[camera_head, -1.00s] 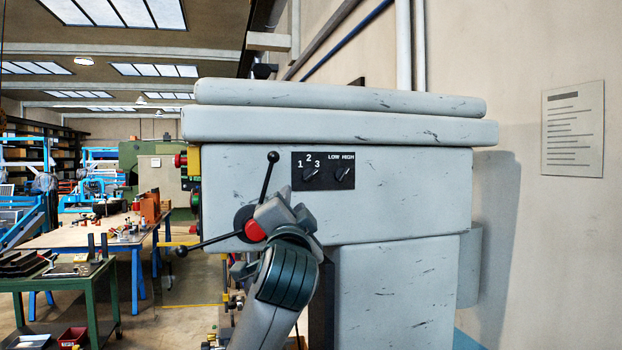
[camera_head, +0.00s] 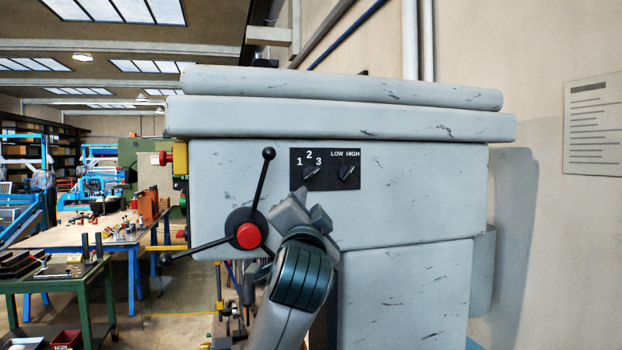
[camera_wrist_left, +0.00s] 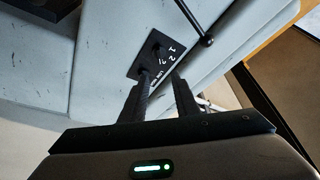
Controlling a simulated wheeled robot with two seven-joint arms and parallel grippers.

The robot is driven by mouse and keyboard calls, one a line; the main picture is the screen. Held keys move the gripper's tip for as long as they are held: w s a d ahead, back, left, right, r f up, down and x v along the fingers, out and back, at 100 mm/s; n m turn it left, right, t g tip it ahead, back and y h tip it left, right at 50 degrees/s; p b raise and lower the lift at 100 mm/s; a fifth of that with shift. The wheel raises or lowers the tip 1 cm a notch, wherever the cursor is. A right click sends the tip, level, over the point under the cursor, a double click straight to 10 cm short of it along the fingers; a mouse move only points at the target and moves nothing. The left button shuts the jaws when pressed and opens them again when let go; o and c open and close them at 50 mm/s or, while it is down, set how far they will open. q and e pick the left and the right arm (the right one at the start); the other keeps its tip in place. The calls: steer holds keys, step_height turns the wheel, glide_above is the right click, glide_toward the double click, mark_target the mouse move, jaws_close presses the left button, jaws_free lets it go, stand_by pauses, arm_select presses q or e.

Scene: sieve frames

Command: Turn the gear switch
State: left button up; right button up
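The black switch panel (camera_head: 325,184) is on the front of the grey machine head. It carries a knob marked 1, 2, 3 (camera_head: 311,171) on the left and a LOW/HIGH knob (camera_head: 346,173) on the right. Both knobs' pointers slant toward the upper right. The panel also shows in the left wrist view (camera_wrist_left: 172,43), where a finger partly covers the LOW/HIGH end. My left gripper (camera_head: 309,204) is just below the panel in the head view. Its fingers (camera_wrist_left: 163,84) are apart, with nothing visible between them. I cannot tell whether a finger touches a knob. My right gripper is out of view.
A lever hub with a red centre (camera_head: 248,236) and black ball-ended handles sits left of my left gripper. One handle (camera_head: 264,178) rises beside the panel. A green bench (camera_head: 60,285) and a wooden-topped table (camera_head: 95,235) stand at the left.

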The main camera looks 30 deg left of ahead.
mark_target(311, 176)
arm_select(q)
steer(key=p+x, duration=0.8)
steer(key=x, duration=0.8)
steer(key=shift+w+a+r, duration=0.15)
steer(key=shift+w+a, duration=0.1)
steer(key=shift+w, duration=0.05)
steer(key=shift+w+a+p, duration=0.25)
steer(key=shift+w+p, duration=0.05)
steer(key=shift+w, duration=0.15)
steer(key=shift+c, duration=0.3)
jaws_close()
